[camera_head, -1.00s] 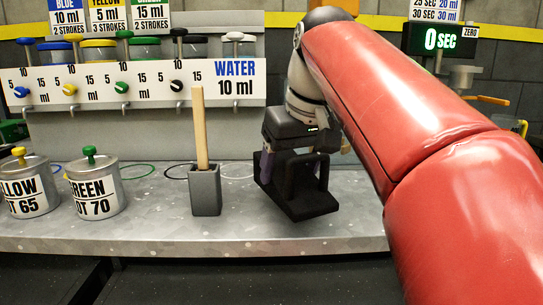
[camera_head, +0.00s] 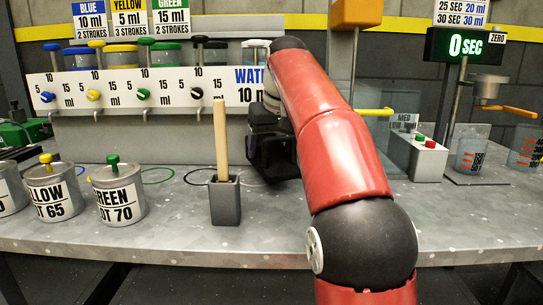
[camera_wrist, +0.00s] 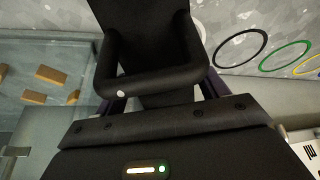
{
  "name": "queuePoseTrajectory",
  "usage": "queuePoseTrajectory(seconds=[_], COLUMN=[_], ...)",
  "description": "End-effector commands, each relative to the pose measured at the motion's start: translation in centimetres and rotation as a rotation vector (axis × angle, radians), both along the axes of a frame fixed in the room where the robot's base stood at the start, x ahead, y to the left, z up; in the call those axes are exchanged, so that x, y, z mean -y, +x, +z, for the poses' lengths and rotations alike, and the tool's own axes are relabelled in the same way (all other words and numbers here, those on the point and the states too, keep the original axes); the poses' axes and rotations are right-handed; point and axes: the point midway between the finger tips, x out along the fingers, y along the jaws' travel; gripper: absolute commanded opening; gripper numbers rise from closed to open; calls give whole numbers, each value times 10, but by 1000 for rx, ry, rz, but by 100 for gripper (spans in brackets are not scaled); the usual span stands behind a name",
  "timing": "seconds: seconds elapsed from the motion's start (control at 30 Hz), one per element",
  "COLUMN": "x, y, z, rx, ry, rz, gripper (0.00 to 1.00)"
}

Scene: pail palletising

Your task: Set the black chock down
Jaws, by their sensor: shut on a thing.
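The black chock (camera_wrist: 148,88) with its bar handle is between the fingers of my gripper (camera_wrist: 160,100) in the wrist view. My gripper is shut on it. In the head view the chock (camera_head: 276,160) is a dark block at the back of the grey bench (camera_head: 290,222), right of the grey holder. My red arm hides its right side. My gripper (camera_head: 264,120) is just above it, with its fingers mostly hidden. I cannot tell whether the underside of the chock touches the bench.
A grey holder (camera_head: 225,202) with a wooden stick stands left of the chock. Yellow (camera_head: 54,191) and green (camera_head: 118,195) pots stand further left. A button box (camera_head: 417,157) and beakers (camera_head: 472,154) are at right. The dispenser panel (camera_head: 140,90) is behind. The front of the bench is clear.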

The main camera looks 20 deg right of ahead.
Motion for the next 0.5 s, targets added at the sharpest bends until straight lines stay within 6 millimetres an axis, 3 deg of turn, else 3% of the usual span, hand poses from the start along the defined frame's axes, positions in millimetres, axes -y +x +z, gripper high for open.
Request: queuePoseTrajectory(seconds=[0.27,0.5], x=[0,0], y=[-1,-1], z=[-35,-34], rx=[0,2], ry=[0,-1], rz=[0,0], gripper=[37,37])
